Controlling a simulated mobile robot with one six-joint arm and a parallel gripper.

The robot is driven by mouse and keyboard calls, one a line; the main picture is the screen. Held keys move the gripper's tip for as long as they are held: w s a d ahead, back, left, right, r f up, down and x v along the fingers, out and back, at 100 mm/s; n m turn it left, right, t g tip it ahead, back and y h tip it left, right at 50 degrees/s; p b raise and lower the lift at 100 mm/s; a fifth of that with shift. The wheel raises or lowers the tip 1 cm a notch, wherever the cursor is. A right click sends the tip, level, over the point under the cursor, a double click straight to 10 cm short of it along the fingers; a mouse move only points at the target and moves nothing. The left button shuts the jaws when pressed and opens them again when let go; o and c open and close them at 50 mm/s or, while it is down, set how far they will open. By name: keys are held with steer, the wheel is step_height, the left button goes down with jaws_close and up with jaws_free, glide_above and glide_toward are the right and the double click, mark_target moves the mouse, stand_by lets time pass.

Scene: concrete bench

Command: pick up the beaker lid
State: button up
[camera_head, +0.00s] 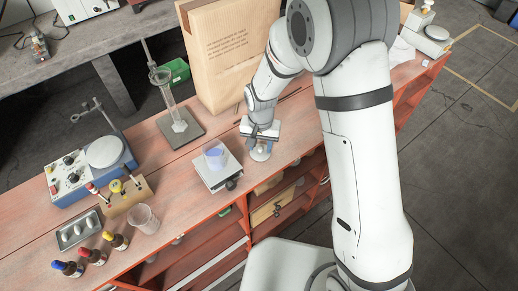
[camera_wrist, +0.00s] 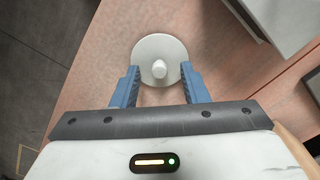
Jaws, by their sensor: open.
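The beaker lid (camera_wrist: 150,52) is a pale round disc with a small rounded knob in its middle. It lies on the reddish wooden bench top in the wrist view. My gripper (camera_wrist: 159,75) is open, its two blue fingers on either side of the lid's near part, with the knob between the fingertips and apart from both. In the head view my gripper (camera_head: 261,145) points down over the lid (camera_head: 260,155), near the bench's front edge. The fingers partly hide the lid there.
A large paper bag (camera_head: 228,60) stands behind. A glass cylinder on a stand (camera_head: 178,115) is farther left. The bench's front edge is close.

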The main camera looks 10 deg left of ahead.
mark_target(260, 147)
jaws_close()
stand_by(0.5)
step_height(260, 147, up, 13)
stand_by(0.9)
